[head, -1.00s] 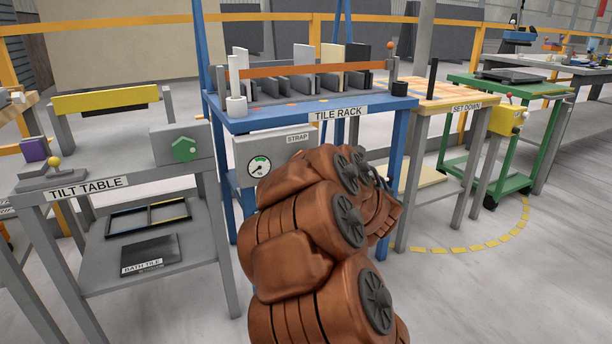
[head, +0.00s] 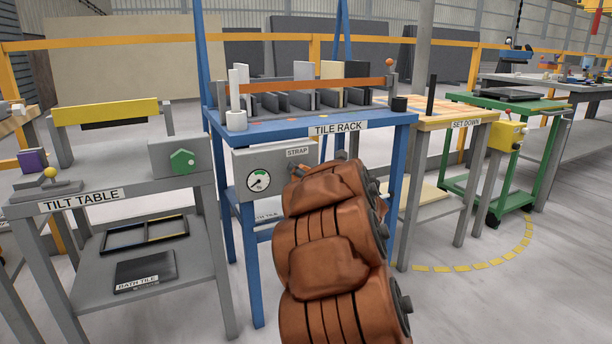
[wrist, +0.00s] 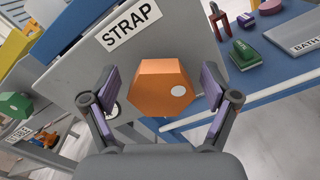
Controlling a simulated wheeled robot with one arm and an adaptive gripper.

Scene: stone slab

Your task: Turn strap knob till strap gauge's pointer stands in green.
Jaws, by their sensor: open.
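The orange six-sided strap knob (wrist: 160,88), with a white dot on its face, sits on the grey panel below the STRAP label (wrist: 128,25). My gripper (wrist: 160,77) is open, one purple-padded finger on each side of the knob, with gaps visible. The strap gauge (head: 258,181) is a white round dial left of my arm in the head view. It has a green patch near its top; its dark pointer is too small to read surely. In the wrist view my left finger mostly hides the gauge. My arm hides the knob in the head view.
The panel hangs under the blue tile rack (head: 275,122), which holds upright tiles behind an orange bar. The tilt table (head: 120,190) with a green knob (head: 182,162) stands left. The set-down table (head: 455,106) stands right. A blue shelf (wrist: 285,60) with small tools lies beyond the knob.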

